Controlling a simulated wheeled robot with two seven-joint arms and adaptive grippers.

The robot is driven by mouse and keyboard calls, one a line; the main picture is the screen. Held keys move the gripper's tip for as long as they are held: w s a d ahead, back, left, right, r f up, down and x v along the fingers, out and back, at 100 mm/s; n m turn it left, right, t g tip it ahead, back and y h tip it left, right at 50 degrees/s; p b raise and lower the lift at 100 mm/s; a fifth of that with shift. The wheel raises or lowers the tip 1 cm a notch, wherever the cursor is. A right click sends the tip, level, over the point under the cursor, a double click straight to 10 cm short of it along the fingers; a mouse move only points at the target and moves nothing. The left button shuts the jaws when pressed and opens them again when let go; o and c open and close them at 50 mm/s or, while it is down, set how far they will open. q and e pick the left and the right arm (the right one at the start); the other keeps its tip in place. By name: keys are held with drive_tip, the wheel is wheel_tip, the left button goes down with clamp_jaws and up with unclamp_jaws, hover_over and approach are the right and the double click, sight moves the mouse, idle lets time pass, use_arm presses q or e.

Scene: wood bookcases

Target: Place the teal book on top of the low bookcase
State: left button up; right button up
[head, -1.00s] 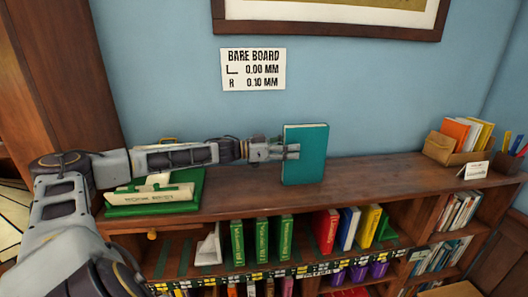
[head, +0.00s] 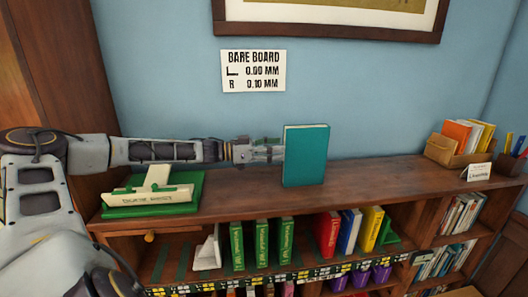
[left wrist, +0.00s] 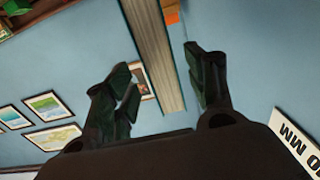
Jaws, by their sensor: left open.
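The teal book (head: 305,157) stands upright on the top board of the low bookcase (head: 250,197), near its middle, with no visible hold on it. My left gripper (head: 278,152) is open and empty just left of the book in the head view, its fingertips close to the book's left edge. In the left wrist view the fingers (left wrist: 163,65) are spread, and the book (left wrist: 153,50) shows edge-on in line with the space between them. My right gripper is not in view.
A green base with a cream stand (head: 155,190) sits on the top at left. A box of colourful books (head: 460,143) and a small card (head: 479,172) are at right. Bare wood lies between.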

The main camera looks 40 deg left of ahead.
use_arm(q)
drive_tip(key=shift+b+v, duration=0.3)
drive_tip(key=shift+v, duration=1.5)
